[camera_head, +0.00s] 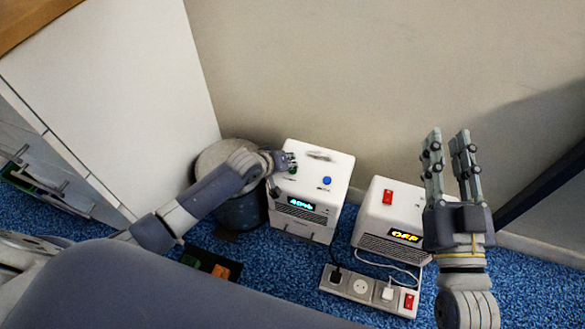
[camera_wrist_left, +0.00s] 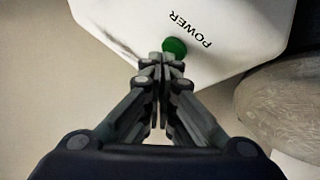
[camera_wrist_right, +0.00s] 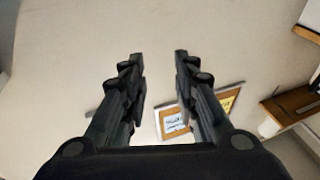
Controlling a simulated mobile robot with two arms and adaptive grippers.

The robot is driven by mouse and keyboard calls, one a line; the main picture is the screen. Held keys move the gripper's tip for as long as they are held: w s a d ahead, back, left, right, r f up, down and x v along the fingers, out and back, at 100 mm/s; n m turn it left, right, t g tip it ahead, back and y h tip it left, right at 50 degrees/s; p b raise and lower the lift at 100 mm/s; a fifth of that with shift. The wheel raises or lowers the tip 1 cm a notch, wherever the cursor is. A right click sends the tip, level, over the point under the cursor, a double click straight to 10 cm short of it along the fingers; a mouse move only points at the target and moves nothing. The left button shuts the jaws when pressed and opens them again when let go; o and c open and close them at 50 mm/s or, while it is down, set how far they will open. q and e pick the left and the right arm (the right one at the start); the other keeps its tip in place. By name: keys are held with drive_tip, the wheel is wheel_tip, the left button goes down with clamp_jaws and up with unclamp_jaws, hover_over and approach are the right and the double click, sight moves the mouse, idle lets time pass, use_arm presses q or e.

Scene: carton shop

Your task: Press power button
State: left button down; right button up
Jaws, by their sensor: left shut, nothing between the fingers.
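The green power button (camera_wrist_left: 174,46) is on the white top of a box-shaped device (camera_head: 317,172), beside the word POWER in the left wrist view. My left gripper (camera_wrist_left: 163,62) is shut and empty, with its fingertips at the near edge of the button; I cannot tell whether they press it. In the head view my left gripper (camera_head: 287,162) is over the left side of the device's top. A lit blue display (camera_head: 301,204) is on the device's front. My right gripper (camera_head: 445,138) is open and empty, raised at the right; it also shows in the right wrist view (camera_wrist_right: 158,58).
A blue button (camera_head: 327,181) is on the same top. A second white device (camera_head: 393,212) with a red switch and an OFF display stands to the right. A power strip (camera_head: 365,287) lies in front. A dark round bin (camera_head: 240,208) stands left, near a white cabinet (camera_head: 115,80).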

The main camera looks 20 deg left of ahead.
use_arm(q)
drive_tip(key=shift+r+p, duration=0.2)
drive_tip(key=shift+p, duration=0.15)
drive_tip(key=shift+r, duration=0.1)
use_arm(e)
drive_tip(key=f+g, duration=0.1)
drive_tip(key=f, duration=0.1)
drive_tip(key=f+g, duration=0.1)
drive_tip(key=f+g+h, duration=0.1)
drive_tip(key=f, duration=0.1)
drive_tip(key=shift+w+d+f, duration=0.1)
drive_tip(key=shift+d+f, duration=0.2)
drive_tip(key=shift+d, duration=0.1)
